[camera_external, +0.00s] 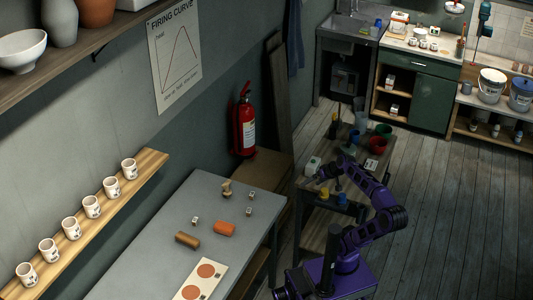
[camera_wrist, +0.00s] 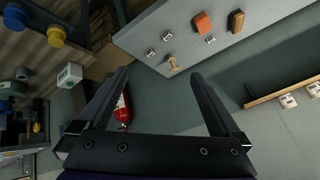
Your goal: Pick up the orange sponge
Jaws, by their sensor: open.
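The orange sponge (camera_external: 225,228) lies on the grey table (camera_external: 165,262), to the right of a brown block (camera_external: 187,239). In the wrist view the orange sponge (camera_wrist: 203,23) is near the top, on the same tabletop. My gripper (camera_wrist: 160,75) is open, with nothing between its two dark fingers. The sponge is well beyond the fingertips and apart from them. In the external view my arm is bent over the dark side bench, to the right of the grey table, and the fingers are too small there to make out.
Near the sponge are several small white cubes (camera_external: 250,195) and a tan spool-shaped piece (camera_external: 227,189). A white board with orange discs (camera_external: 201,280) lies at the table's front. A red fire extinguisher (camera_external: 244,125) is on the wall. Pots (camera_external: 383,131) crowd the side bench.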

